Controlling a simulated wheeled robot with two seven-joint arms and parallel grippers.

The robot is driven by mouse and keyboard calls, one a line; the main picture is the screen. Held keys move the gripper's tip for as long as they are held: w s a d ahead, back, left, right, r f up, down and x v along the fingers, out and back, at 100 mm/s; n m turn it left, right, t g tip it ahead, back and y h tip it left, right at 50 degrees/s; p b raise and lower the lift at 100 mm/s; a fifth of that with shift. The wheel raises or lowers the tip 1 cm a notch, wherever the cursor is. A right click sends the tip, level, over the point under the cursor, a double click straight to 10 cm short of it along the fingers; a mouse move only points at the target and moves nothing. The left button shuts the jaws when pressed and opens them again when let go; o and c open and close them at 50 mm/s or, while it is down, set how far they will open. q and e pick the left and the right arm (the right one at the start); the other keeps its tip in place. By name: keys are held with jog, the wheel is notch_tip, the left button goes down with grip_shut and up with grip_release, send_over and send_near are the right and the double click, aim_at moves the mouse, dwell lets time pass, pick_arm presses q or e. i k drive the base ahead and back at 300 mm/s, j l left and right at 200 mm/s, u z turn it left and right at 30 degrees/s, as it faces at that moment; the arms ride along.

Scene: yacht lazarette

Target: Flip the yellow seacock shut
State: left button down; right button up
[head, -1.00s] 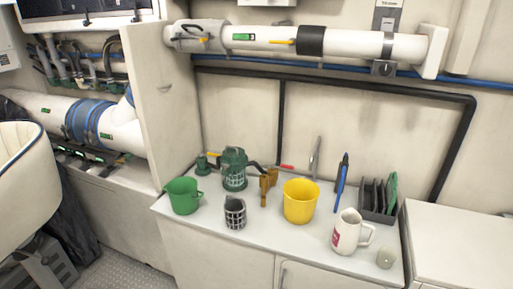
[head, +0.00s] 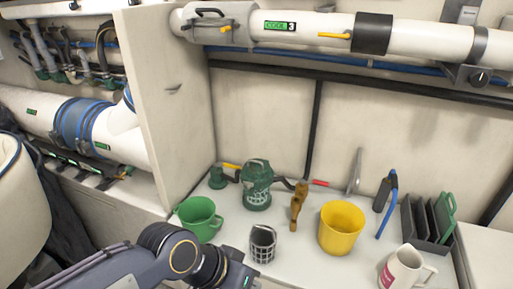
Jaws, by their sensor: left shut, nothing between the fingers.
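A yellow lever (head: 231,166) lies roughly level between a small green fitting (head: 217,178) and the green strainer (head: 257,186) at the back of the counter. Beside the strainer, a bronze valve body (head: 298,204) stands with a red-tipped lever (head: 320,183). Two more yellow levers are on the white overhead pipe, one by the grey clamp (head: 226,29) and one near the black band (head: 334,36). My left gripper (head: 240,278) is shut and empty at the bottom edge, in front of the counter items and touching none; its tips are partly cut off. My right gripper is not in view.
A green bucket (head: 199,222), a mesh basket (head: 263,246) and a yellow bucket (head: 340,230) stand on the white counter (head: 300,265). A white mug (head: 403,268) and a dark rack (head: 425,225) are at right. A partition wall (head: 168,120) bounds the left side.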

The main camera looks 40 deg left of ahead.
aim_at(216, 165)
jog(key=i+j, duration=0.15)
jog(key=j, duration=0.2)
jog(key=i+j+z, duration=0.1)
jog(key=j, duration=0.25)
jog(key=i+j, duration=0.2)
jog(key=j, duration=0.2)
